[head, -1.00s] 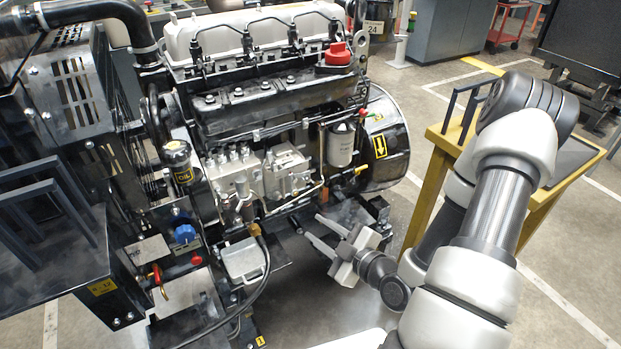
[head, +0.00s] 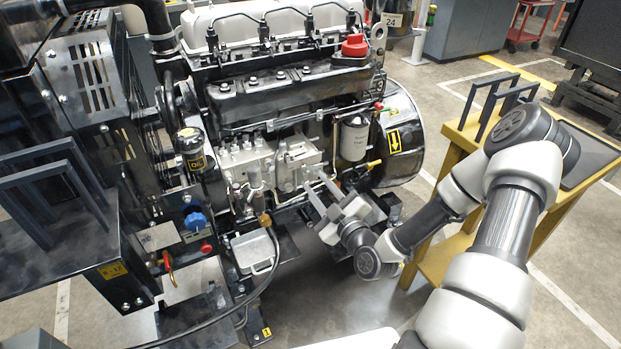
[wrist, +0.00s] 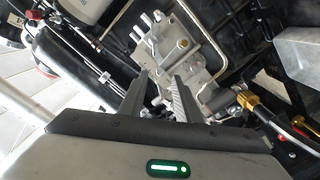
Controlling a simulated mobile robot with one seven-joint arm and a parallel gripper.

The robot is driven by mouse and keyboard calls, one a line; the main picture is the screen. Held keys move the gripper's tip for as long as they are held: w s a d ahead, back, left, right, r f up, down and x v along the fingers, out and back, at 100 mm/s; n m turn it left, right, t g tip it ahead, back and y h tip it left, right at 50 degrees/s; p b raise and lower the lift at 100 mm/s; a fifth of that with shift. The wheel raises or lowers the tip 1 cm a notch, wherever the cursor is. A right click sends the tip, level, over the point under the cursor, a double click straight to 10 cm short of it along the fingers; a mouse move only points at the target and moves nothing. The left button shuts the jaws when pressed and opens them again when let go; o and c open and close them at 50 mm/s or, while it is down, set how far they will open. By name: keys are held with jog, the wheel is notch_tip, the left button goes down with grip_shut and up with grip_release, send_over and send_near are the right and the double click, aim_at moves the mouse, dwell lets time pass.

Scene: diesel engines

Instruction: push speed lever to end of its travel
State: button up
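The silvery injection pump (head: 262,165) sits low on the engine's near side in the head view. It also shows in the wrist view (wrist: 182,48), just beyond my fingertips. I cannot pick out the speed lever for certain; it is too small or hidden near the fingers. My gripper (head: 315,185) is at the pump's lower right end in the head view. Its two fingers are apart with nothing seen between them in the wrist view (wrist: 160,78). I cannot tell whether a finger touches the pump.
A white filter (head: 354,138) and a yellow-handled fitting (head: 373,164) are right of the pump. A yellow-framed bench (head: 447,250) stands right, behind my arm. Thin metal pipes run close to my fingers.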

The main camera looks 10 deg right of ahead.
aim_at(308, 173)
jog(key=shift+x, duration=2.3)
grip_shut()
